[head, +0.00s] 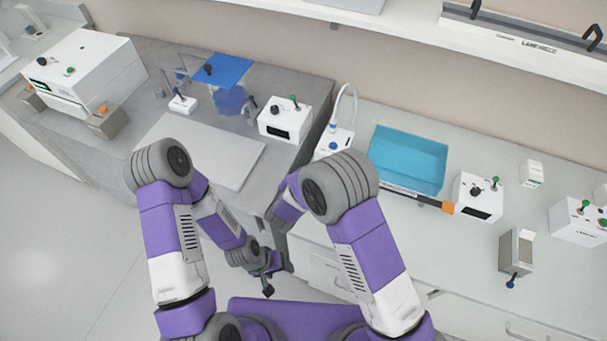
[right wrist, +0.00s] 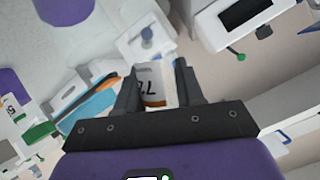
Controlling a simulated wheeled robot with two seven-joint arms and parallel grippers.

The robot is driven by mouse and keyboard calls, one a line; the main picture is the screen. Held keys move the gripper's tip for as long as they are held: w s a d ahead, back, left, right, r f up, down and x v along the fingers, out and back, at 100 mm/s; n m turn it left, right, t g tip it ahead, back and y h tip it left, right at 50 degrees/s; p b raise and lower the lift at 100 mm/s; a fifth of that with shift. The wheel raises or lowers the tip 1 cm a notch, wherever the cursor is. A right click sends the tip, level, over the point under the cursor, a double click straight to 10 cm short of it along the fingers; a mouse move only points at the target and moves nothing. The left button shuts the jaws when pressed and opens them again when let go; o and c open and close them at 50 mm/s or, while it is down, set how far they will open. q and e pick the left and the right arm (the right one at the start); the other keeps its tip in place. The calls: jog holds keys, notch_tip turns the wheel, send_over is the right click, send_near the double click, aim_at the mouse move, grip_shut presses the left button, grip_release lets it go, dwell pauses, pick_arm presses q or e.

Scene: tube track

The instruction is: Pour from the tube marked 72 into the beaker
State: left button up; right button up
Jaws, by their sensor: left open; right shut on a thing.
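In the right wrist view my right gripper (right wrist: 157,72) is shut on a tube (right wrist: 152,88). The tube has a white label with dark characters, partly covered by the fingers; it starts like a 7 and I cannot read it fully. An orange-brown band shows at the tube's lower part. In the head view my left gripper (head: 268,280) is open and empty, low in front of the counter. The right gripper and its tube are largely hidden by my arm in the head view. I cannot pick out the beaker for certain in either view.
A blue tray (head: 408,150) stands on the right counter, with a white device (head: 478,196) beside it. Another white device (head: 285,121) stands on the grey bench near a flat pale board (head: 225,152). A large white machine (head: 90,70) is at the far left.

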dwell(0.4)
jog(key=a+p, duration=0.1)
jog(key=n+h+p, duration=0.1)
jog(key=shift+a+r+n+h+p, duration=0.2)
jog(key=shift+a+n+h+p, duration=0.1)
jog(key=shift+a+p, duration=0.05)
jog(key=shift+w+a+f+n+h, duration=0.15)
jog(key=shift+a+n+h, duration=0.35)
jog(key=shift+a+n, duration=0.1)
jog(key=shift+w, duration=0.1)
